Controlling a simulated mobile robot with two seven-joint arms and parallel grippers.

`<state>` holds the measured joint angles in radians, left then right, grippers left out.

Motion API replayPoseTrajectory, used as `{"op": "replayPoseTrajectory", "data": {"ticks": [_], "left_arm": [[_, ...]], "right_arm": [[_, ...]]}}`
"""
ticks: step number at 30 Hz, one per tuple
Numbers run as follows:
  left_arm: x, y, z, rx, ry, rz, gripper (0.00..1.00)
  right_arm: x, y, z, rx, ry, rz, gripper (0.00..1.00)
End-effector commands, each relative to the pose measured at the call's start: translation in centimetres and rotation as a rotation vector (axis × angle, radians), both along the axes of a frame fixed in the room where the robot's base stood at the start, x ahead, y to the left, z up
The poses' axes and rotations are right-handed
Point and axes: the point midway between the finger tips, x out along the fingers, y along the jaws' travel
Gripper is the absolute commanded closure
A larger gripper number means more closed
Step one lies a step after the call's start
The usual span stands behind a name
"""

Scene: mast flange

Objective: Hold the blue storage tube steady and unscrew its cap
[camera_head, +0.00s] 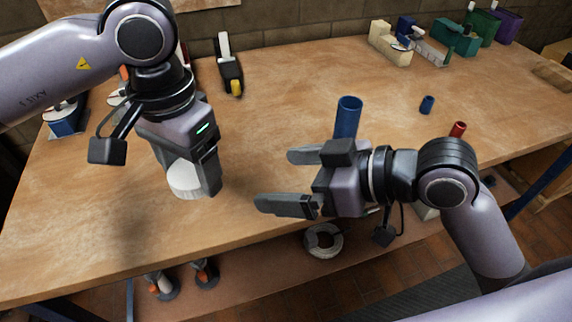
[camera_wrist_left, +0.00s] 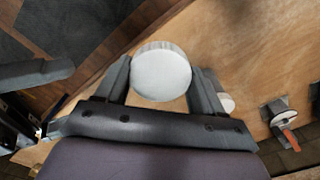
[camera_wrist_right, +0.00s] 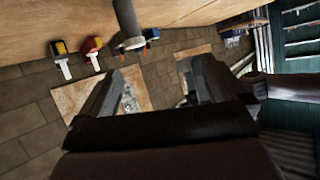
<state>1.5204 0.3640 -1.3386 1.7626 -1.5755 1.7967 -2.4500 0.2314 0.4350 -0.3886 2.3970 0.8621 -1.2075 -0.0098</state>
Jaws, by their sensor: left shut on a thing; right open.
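A blue tube (camera_head: 347,117) stands upright on the wooden table in the head view. Its lower end is hidden behind my right gripper (camera_head: 276,180), and I cannot tell whether its round top is open or capped. My right gripper is open and empty, in front of the tube, with its fingers pointing left. My left gripper (camera_head: 196,190) is shut on a white round piece (camera_head: 184,178), left of the tube. That piece shows as a white disc (camera_wrist_left: 161,73) between the fingers in the left wrist view.
A short blue cylinder (camera_head: 427,104) and a red cylinder (camera_head: 458,129) stand right of the tube. A black, white and yellow tool (camera_head: 229,66) lies at the back. Several boxes, including a teal one (camera_head: 457,38), stand at the back right. The middle of the table is clear.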

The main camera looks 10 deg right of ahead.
Motion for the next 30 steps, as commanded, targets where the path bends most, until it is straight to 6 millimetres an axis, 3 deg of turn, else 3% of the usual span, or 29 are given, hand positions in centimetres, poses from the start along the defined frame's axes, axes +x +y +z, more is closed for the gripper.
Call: {"op": "replayPoseTrajectory", "data": {"ticks": [3,10,17,30], "left_arm": [[0.0,0.0,0.0,0.0,0.0,0.0,0.68],[0.0,0.0,0.0,0.0,0.0,0.0,0.68],[0.0,0.0,0.0,0.0,0.0,0.0,0.68],[0.0,0.0,0.0,0.0,0.0,0.0,0.68]], "right_arm": [[-1.5,0.8,3.1,-0.003,-0.066,0.08,0.02],[-3.2,1.5,5.2,-0.012,-0.115,0.152,0.02],[-2.4,3.4,4.6,-0.008,-0.116,0.159,0.02],[0.8,9.9,1.5,-0.01,-0.116,0.155,0.02]]}}
